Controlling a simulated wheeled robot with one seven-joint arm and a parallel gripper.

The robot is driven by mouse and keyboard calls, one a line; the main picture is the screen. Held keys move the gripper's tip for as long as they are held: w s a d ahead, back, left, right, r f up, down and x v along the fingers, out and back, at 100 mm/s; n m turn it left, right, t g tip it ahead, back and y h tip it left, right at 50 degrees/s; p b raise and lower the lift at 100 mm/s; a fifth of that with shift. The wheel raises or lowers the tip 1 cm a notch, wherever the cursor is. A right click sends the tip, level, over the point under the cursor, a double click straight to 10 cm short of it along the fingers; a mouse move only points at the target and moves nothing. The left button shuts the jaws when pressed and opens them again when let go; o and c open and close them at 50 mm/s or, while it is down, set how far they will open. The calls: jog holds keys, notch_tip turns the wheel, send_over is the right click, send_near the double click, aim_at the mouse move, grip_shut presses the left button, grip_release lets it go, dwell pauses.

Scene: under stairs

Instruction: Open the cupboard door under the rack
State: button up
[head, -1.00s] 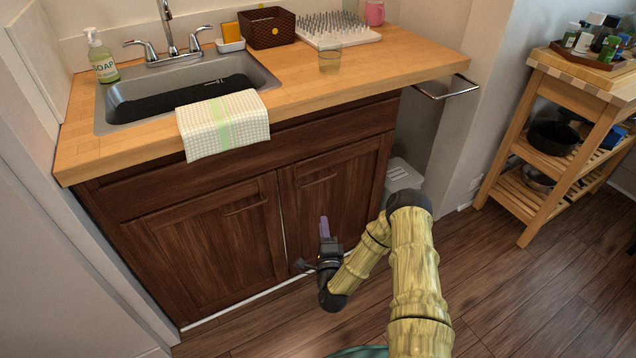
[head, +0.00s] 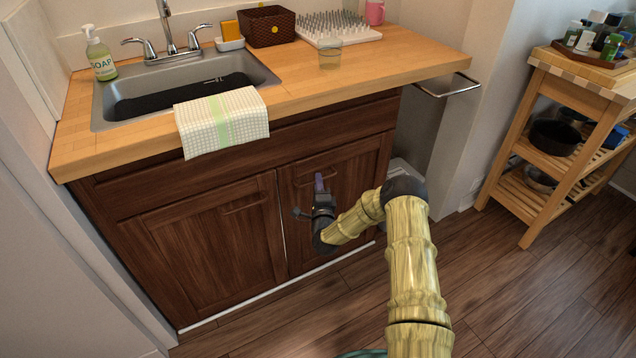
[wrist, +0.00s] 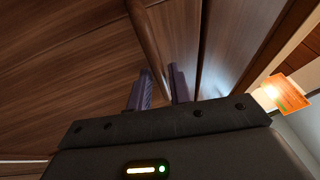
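The cupboard's right door (head: 352,205) is brown wood, sits below the rack side of the counter and looks shut. The spiky white rack (head: 338,36) lies on the counter above it. My gripper (head: 319,183) is in front of this door's upper part, at its bar handle, which it partly hides in the head view. In the wrist view, my gripper's two purple fingers (wrist: 159,84) are apart. The handle bar (wrist: 146,32) runs down toward the gap between their tips. I cannot tell whether it lies between the fingers or just beyond them.
The left cupboard door (head: 205,245) is shut beside it. A towel (head: 222,122) hangs over the counter edge. A metal rail (head: 450,88) juts out at the right end. A wooden cart (head: 560,120) stands farther right.

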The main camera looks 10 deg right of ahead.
jog(key=shift+w+d+r, duration=0.1)
jog(key=shift+w+r, duration=0.05)
jog(key=shift+w, duration=0.55)
grip_shut()
dwell(1.0)
